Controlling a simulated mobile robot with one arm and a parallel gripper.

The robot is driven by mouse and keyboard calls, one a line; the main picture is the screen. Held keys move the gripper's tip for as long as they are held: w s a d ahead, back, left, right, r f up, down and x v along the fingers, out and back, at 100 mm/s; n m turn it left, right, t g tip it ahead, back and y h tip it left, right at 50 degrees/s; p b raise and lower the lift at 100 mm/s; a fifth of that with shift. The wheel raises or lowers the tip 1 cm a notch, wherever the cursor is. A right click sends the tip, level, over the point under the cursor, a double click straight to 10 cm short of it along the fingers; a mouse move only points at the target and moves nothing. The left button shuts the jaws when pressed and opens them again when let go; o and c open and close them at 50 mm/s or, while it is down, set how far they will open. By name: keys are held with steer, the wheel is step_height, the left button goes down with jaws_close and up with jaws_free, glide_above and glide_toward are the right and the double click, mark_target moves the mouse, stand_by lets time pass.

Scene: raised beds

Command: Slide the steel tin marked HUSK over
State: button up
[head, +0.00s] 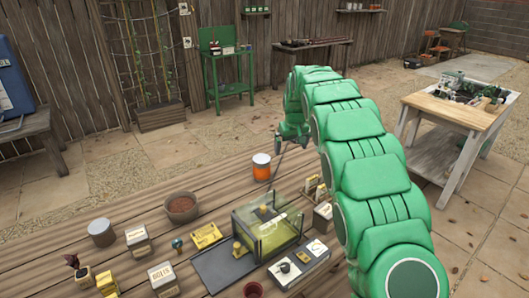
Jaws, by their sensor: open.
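A plain grey steel-looking tin (102,232) stands upright at the left of the wooden table (60,262). A tin with an orange lower part and a pale upper part (262,167) stands upright near the table's far edge. I cannot read the word HUSK on either, so I cannot tell which is the marked tin. My gripper (291,142) hangs at the end of my green arm, beyond and to the right of the orange tin. It is open and apart from the tin; its fingers are small and partly unclear.
A brown bowl (181,208) stands between the two tins. A clear-sided box (268,226) stands right of centre, beside a dark mat (222,266). Small labelled boxes (163,279) and a yellow packet (206,236) lie nearby. My arm covers the table's right side.

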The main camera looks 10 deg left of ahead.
steer(key=n+y, duration=0.2)
glide_above(262, 158)
steer(key=s+d, duration=0.2)
steer(key=shift+t, duration=0.4)
step_height(262, 158, down, 8)
steer(key=shift+s+d, duration=0.1)
steer(key=shift+s, duration=0.05)
steer(key=shift+w+a+f, duration=0.25)
steer(key=shift+a, duration=0.2)
steer(key=shift+f, duration=0.15)
steer(key=shift+x, duration=3.7)
steer(key=shift+f, duration=0.1)
steer(key=c, duration=1.1)
